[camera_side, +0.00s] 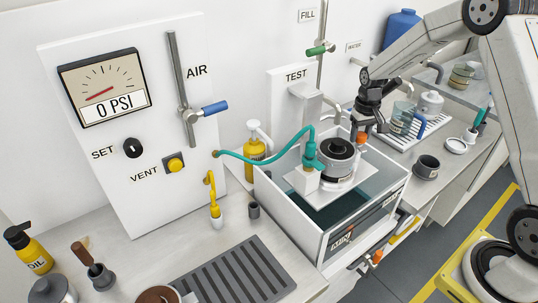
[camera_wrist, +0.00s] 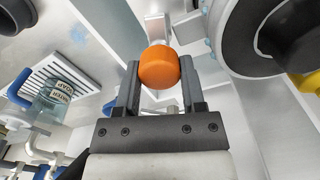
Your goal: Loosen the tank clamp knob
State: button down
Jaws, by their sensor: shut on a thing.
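The orange knob (camera_wrist: 159,66) sits between the two dark fingers of my gripper (camera_wrist: 159,74), one finger on each side. My gripper is shut on it. In the side view my gripper (camera_side: 364,128) hangs at the back right of the tank, with the orange knob (camera_side: 361,138) at its tips. The clear-walled tank (camera_side: 322,237) holds dark liquid and stands in the middle of the bench. The knob's stem is mostly hidden in both views.
A round black-topped part (camera_side: 339,150) stands in the tank beside my gripper, with a teal hose (camera_side: 262,157) near it. A second orange knob (camera_side: 377,257) is low on the tank's front right.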

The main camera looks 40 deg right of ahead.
aim_at(361, 133)
jog(key=n, duration=0.4)
jog(key=shift+a+f, duration=0.1)
jog(key=shift+f, duration=0.05)
jog(key=shift+s, duration=0.1)
dwell(0.3)
jog(key=shift+c, duration=0.9)
grip_release()
jog(key=shift+r, duration=0.2)
jog(key=shift+r, duration=3.8)
